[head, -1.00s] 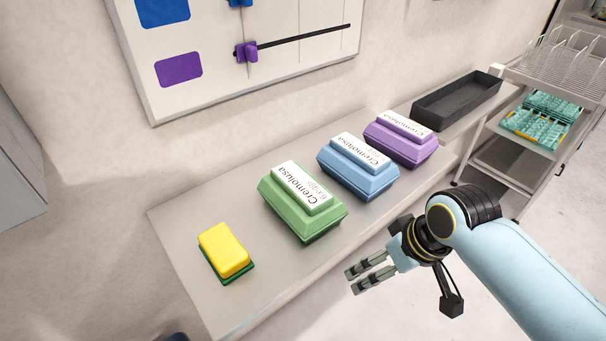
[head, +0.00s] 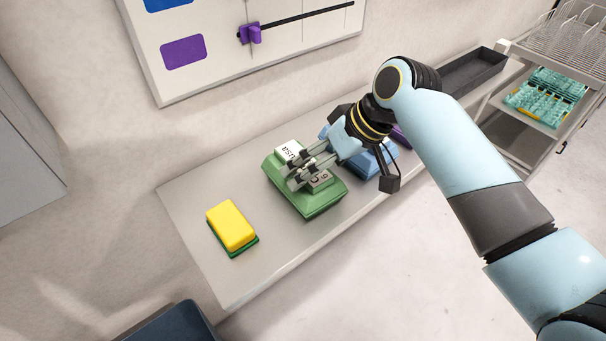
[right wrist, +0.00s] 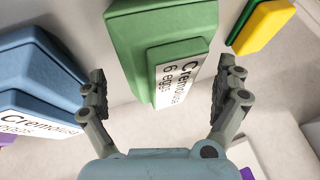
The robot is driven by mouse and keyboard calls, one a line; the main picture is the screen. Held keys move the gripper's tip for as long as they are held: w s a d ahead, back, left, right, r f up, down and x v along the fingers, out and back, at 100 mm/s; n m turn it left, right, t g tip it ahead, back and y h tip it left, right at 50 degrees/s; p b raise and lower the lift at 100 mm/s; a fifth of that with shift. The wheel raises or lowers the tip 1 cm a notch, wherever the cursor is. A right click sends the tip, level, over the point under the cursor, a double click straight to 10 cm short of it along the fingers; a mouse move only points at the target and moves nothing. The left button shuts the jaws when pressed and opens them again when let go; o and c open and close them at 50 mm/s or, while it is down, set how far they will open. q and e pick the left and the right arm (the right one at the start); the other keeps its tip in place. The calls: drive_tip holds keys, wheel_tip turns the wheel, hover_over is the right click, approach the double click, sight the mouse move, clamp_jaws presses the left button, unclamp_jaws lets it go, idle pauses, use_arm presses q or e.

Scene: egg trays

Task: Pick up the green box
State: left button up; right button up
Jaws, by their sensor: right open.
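The green box (head: 318,204) is an egg carton with a white label, lying on the light shelf. My right gripper (head: 298,172) is over its top in the head view and hides part of the label. In the right wrist view the green box (right wrist: 152,28) is ahead between the fingers of the right gripper (right wrist: 163,88). The fingers are spread wide with nothing between them gripped. Whether they touch the box cannot be told. My left gripper is not in view.
A blue carton (head: 366,164) stands right beside the green box, partly behind my right gripper. A purple carton (head: 401,137) is mostly hidden by my arm. A yellow sponge (head: 231,226) lies to the left. A black tray (head: 474,73) is at the far end.

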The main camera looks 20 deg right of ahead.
drive_tip(key=x, duration=0.4)
drive_tip(key=shift+w+a, duration=0.1)
drive_tip(key=c, duration=1.3)
